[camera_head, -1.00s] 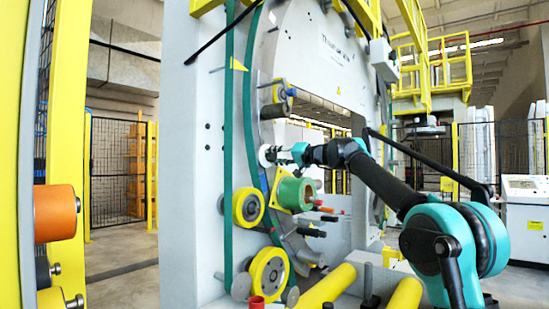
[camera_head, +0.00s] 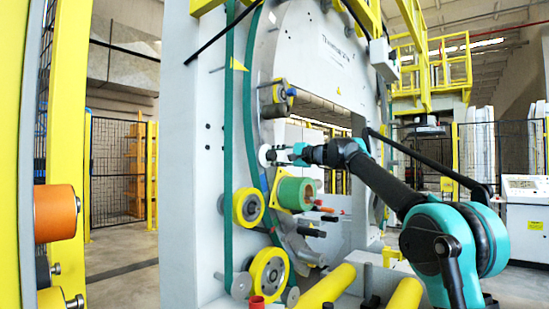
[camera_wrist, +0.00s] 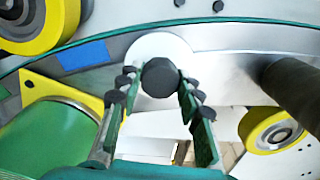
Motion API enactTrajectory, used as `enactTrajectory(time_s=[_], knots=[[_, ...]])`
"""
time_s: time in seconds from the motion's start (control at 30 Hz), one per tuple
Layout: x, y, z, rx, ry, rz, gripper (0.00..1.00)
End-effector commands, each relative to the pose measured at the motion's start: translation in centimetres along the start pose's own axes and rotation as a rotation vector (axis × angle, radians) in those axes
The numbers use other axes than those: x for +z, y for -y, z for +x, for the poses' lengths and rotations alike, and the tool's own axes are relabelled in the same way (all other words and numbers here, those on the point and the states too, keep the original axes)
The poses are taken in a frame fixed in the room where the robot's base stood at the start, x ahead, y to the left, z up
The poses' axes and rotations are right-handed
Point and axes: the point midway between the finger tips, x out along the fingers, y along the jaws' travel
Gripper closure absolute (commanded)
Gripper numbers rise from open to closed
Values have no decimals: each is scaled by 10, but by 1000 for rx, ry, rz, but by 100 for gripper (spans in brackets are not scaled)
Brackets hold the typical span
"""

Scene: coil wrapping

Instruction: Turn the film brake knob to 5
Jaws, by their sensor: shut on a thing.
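The film brake knob (camera_wrist: 160,77) is a dark, many-sided knob in front of a pale round dial (camera_wrist: 150,47) in the wrist view. My gripper (camera_wrist: 158,88) has its two green-sided fingers on either side of the knob and is shut on it. In the head view my gripper (camera_head: 283,154) reaches the white dial (camera_head: 265,155) on the ring from the right. The knob itself is hidden there by the fingers. No numbers or marks can be read on the dial in either view.
A green roll (camera_head: 291,192) on a yellow plate sits just below my gripper. A dark cylinder (camera_wrist: 295,92) is close on the right in the wrist view.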

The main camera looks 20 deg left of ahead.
Motion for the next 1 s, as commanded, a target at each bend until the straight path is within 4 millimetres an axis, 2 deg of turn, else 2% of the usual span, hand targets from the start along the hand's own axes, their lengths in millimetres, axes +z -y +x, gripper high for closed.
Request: enactTrajectory(time_s=[0.3, 0.73, 0.77, 0.9, 1.0], knots=[[-1, 0, 0, 1, -1, 76, 94], [-1, -1, 0, 1, -1, 82, 94], [-1, -1, 0, 1, -1, 82, 61], [0, 0, 0, 1, -1, 82, 44], [0, 0, 0, 1, 0, 82, 44]])
